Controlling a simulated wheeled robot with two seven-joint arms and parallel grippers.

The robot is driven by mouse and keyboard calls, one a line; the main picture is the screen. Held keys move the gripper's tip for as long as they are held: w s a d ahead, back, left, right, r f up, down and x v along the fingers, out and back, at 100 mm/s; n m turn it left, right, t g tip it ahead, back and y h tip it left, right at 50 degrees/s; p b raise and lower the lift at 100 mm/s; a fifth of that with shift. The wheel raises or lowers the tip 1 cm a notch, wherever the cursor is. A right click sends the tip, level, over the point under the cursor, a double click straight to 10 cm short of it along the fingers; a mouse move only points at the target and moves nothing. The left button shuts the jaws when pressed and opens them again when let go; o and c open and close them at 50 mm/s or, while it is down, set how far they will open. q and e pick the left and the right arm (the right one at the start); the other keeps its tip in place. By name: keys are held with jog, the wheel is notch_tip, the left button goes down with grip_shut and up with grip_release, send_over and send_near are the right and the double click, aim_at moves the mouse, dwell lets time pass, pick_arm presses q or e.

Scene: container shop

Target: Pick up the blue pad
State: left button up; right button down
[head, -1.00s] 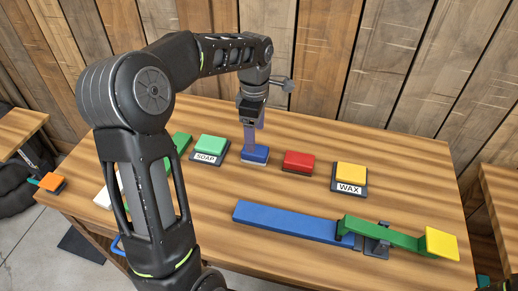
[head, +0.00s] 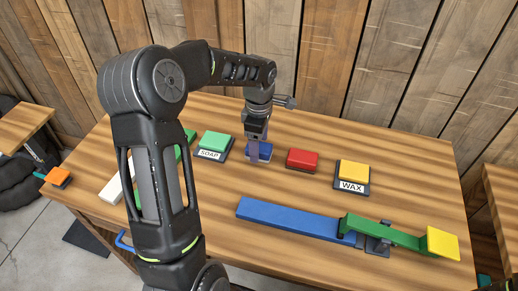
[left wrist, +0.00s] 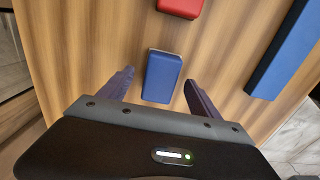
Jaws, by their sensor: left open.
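The blue pad (head: 264,152) sits on the table between the green SOAP pad and the red pad. In the left wrist view the blue pad (left wrist: 162,76) lies ahead of and between the two spread fingers. My left gripper (head: 254,155) points down at the pad, its fingers partly covering it in the head view. The left gripper (left wrist: 160,93) is open and empty. My right gripper does not show.
A green pad on a SOAP block (head: 216,140), a red pad (head: 303,158) and a yellow pad on a WAX block (head: 351,170) stand in the same row. A long blue bar (head: 290,218) and a green bar (head: 385,232) with a yellow end lie in front. The wooden wall (head: 340,60) is behind.

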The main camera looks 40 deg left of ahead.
pick_arm(q)
jog(key=shift+f, duration=0.9)
jog(key=c, duration=1.5)
